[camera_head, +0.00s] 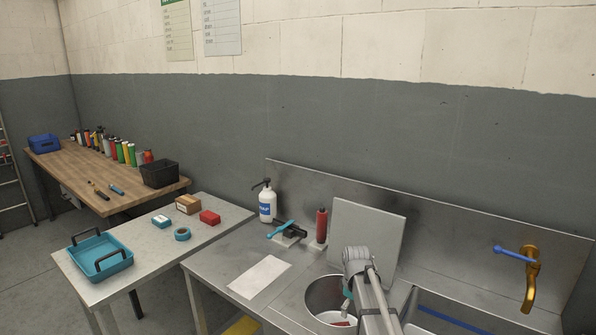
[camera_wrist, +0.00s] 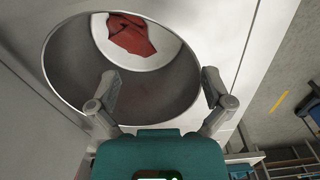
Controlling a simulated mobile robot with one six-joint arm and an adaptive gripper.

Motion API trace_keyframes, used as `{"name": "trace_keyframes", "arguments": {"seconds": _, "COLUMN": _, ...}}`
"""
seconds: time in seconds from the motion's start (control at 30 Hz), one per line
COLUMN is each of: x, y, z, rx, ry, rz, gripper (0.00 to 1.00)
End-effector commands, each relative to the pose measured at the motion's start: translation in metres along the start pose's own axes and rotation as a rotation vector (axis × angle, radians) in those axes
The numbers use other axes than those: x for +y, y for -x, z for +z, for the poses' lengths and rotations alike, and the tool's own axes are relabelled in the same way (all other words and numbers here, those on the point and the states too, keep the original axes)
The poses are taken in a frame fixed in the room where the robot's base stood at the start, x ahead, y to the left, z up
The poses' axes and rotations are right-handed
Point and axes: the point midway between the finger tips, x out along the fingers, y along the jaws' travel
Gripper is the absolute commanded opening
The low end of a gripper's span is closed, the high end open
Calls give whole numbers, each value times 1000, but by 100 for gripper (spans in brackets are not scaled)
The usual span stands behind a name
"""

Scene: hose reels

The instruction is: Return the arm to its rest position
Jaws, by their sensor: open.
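My gripper (camera_wrist: 160,88) is open, its two fingers spread wide with nothing between them. In the wrist view it sits over the near rim of a round metal bin (camera_wrist: 65,70) set in the counter. A crumpled red cloth (camera_wrist: 130,36) lies on the pale bottom of the bin, apart from the fingers. In the head view my arm reaches over the bin (camera_head: 318,292) and hides its right side. A bit of the red cloth (camera_head: 342,323) shows inside. My gripper is mostly hidden there by the arm.
Beside the bin, the steel counter holds a white cloth (camera_head: 259,277), a pump bottle (camera_head: 267,205), a blue-handled valve (camera_head: 288,234) and a red cylinder (camera_head: 321,226). An upright grey panel (camera_head: 366,240) stands behind my arm. A brass tap (camera_head: 530,280) is at right.

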Motion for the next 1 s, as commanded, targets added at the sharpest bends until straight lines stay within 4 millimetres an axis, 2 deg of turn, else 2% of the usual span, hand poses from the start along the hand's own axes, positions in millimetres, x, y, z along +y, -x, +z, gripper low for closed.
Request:
{"name": "trace_keyframes", "arguments": {"seconds": 0.03, "x": -19, "y": 0, "z": 18, "rx": 0, "ry": -69, "rz": 0, "gripper": 100}}
{"name": "trace_keyframes", "arguments": {"seconds": 0.1, "x": -35, "y": 0, "z": 33, "rx": 0, "ry": -171, "rz": 0, "gripper": 100}}
{"name": "trace_keyframes", "arguments": {"seconds": 0.3, "x": -82, "y": 0, "z": 77, "rx": 0, "ry": -460, "rz": 0, "gripper": 100}}
{"name": "trace_keyframes", "arguments": {"seconds": 0.5, "x": -118, "y": 0, "z": 111, "rx": 0, "ry": -703, "rz": 0, "gripper": 100}}
{"name": "trace_keyframes", "arguments": {"seconds": 0.7, "x": -133, "y": 0, "z": 125, "rx": 0, "ry": -823, "rz": 0, "gripper": 100}}
{"name": "trace_keyframes", "arguments": {"seconds": 1.0, "x": -133, "y": 0, "z": 126, "rx": 0, "ry": -840, "rz": 0, "gripper": 100}}
